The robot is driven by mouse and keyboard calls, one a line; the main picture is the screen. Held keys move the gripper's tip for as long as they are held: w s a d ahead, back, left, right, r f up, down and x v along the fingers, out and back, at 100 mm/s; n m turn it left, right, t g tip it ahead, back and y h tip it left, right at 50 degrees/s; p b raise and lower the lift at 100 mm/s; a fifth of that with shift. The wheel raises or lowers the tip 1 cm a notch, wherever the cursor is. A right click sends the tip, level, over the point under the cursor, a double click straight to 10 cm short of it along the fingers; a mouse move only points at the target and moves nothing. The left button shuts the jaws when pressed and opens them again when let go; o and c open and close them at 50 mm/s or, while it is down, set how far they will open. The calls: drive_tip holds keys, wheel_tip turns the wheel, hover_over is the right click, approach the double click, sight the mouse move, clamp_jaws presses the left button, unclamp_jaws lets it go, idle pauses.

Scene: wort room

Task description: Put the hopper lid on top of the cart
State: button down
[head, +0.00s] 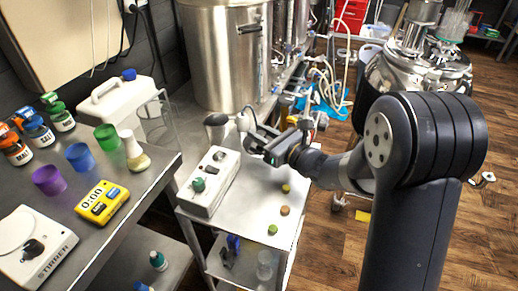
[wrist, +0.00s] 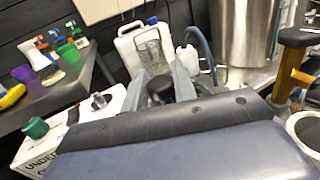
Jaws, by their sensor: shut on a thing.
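My gripper (head: 238,122) reaches left over the back of the steel cart (head: 257,203). It is shut on a small dark rounded piece, which I take to be the hopper lid (head: 215,119). In the wrist view the same dark piece (wrist: 160,90) sits between the two grey fingers (wrist: 162,82); its lower part is hidden behind my gripper's body. The held piece appears above the cart's back edge, near the white control box; I cannot tell whether it touches anything.
The white control box (head: 209,181) with a green knob covers the cart top's left side. A bench (head: 112,215) with bottles and cups stands left; a large steel kettle (head: 226,55) stands behind.

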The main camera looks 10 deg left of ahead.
drive_tip(key=shift+f+b, duration=0.3)
drive_tip(key=shift+f, duration=1.7)
drive_tip(key=shift+f, duration=0.1)
drive_tip(key=c, duration=1.1)
unclamp_jaws()
drive_tip(key=shift+c, duration=0.2)
drive_tip(key=shift+s+d, duration=0.1)
drive_tip(key=shift+d, duration=0.1)
drive_tip(key=v, duration=1.1)
drive_tip(key=shift+s+d, duration=0.2)
drive_tip(key=shift+d, duration=0.1)
